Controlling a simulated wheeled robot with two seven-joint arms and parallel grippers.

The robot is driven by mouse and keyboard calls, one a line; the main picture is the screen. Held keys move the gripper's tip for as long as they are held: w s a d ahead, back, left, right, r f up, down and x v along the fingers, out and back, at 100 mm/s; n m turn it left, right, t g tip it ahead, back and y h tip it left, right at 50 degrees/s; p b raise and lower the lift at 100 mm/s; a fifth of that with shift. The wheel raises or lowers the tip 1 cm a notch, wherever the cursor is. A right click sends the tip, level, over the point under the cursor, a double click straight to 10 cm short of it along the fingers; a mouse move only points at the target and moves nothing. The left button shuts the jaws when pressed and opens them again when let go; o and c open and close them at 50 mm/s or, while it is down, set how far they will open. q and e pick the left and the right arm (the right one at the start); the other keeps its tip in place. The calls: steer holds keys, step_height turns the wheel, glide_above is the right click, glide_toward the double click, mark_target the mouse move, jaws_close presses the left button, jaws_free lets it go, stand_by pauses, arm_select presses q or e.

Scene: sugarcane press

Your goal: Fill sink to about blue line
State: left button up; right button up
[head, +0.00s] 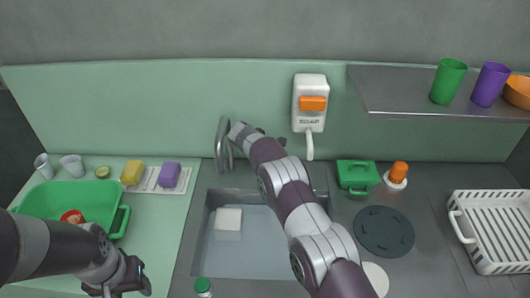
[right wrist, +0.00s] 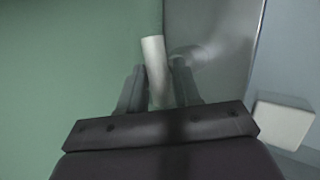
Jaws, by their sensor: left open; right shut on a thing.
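The sink (head: 258,262) is a grey basin in the counter with a pale bluish inside. I cannot make out a blue line or tell the water level. A white block (head: 228,222) is in it, also at the right of the right wrist view (right wrist: 280,122). The grey curved faucet (head: 221,145) stands behind the sink. My right gripper (head: 238,130) is beside the faucet, partly hidden by my arm. In the right wrist view, its fingers (right wrist: 158,88) are shut on a pale rod-like faucet part (right wrist: 154,62). My left gripper (head: 127,287) is open and empty at lower left.
A green tub (head: 70,198) with a red thing, a yellow sponge (head: 132,172) and a purple sponge (head: 169,175) are left. A wall dispenser (head: 309,95) hangs behind my right arm. A white rack (head: 490,230) stands right. A green-capped bottle (head: 203,287) is at the front.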

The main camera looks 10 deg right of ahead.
steer(key=o, duration=1)
steer(key=shift+w+r, duration=0.2)
steer(key=shift+r, duration=0.05)
steer(key=shift+c, duration=0.2)
steer(key=shift+f, duration=0.1)
steer(key=b+v, duration=0.2)
steer(key=v, duration=1)
steer(key=shift+s+a+r, duration=0.15)
steer(key=shift+r, duration=0.15)
